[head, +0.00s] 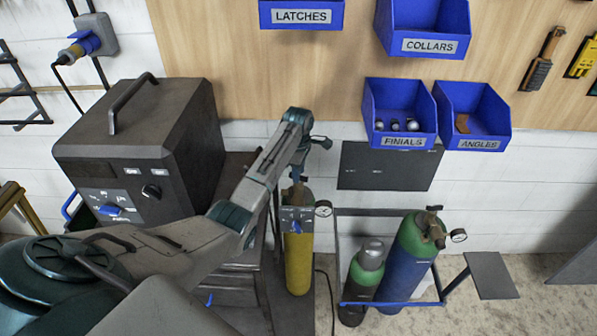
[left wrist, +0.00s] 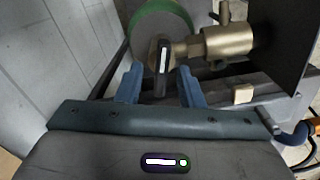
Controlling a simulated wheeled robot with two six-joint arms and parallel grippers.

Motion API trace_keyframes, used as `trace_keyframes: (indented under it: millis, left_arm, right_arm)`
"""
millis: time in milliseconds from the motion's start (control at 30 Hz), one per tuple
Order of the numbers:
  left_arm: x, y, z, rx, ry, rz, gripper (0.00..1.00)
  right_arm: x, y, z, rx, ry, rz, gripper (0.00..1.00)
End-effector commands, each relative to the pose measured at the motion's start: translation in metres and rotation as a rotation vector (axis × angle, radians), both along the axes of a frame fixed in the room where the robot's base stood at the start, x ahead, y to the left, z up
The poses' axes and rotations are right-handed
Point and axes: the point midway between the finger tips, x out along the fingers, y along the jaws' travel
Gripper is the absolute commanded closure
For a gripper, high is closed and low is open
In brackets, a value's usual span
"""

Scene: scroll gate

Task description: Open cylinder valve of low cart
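A yellow cylinder (head: 298,262) with a greenish-brown shoulder stands upright below my left gripper (head: 299,168) in the head view. My arm hides part of its top. In the left wrist view, a brass valve (left wrist: 222,42) sits over a round green-rimmed cylinder top (left wrist: 165,18). Its dark handle (left wrist: 162,62) with a white stripe lies between and just beyond the two blue-grey fingers of my left gripper (left wrist: 159,86). The fingers are apart, with gaps on both sides of the handle. My right gripper is not in view.
A blue cylinder (head: 402,262) and a smaller grey-green one (head: 364,278) stand in a blue-edged frame at the right. A dark machine (head: 140,140) stands at the left. A pressure gauge (head: 323,208) is beside the yellow cylinder. Labelled blue bins (head: 400,142) hang on the wall.

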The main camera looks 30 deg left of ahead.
Motion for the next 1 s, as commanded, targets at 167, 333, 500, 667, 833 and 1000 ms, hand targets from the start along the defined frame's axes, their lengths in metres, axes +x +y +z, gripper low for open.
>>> trace_keyframes:
  millis: [167, 333, 500, 667, 833, 1000]
  left_arm:
    - [-0.001, -0.001, -0.001, -0.002, 0.003, -0.001, 0.66]
    - [0.000, 0.000, 0.008, -0.001, 0.000, -0.001, 0.66]
    - [0.001, 0.000, 0.037, 0.001, -0.003, 0.000, 0.66]
    - [0.001, 0.000, 0.070, 0.001, -0.003, -0.001, 0.66]
    - [-0.001, -0.001, 0.102, 0.000, 0.001, -0.001, 0.66]
    - [-0.001, -0.001, 0.108, -0.001, 0.003, 0.000, 0.66]
  right_arm:
    - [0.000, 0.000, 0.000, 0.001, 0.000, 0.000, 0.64]
    - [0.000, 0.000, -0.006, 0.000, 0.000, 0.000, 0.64]
    - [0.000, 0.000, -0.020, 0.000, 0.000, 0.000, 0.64]
    - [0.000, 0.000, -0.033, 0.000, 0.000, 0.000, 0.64]
    - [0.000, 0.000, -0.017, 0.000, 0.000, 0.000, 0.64]
    - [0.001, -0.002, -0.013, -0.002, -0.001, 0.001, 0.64]
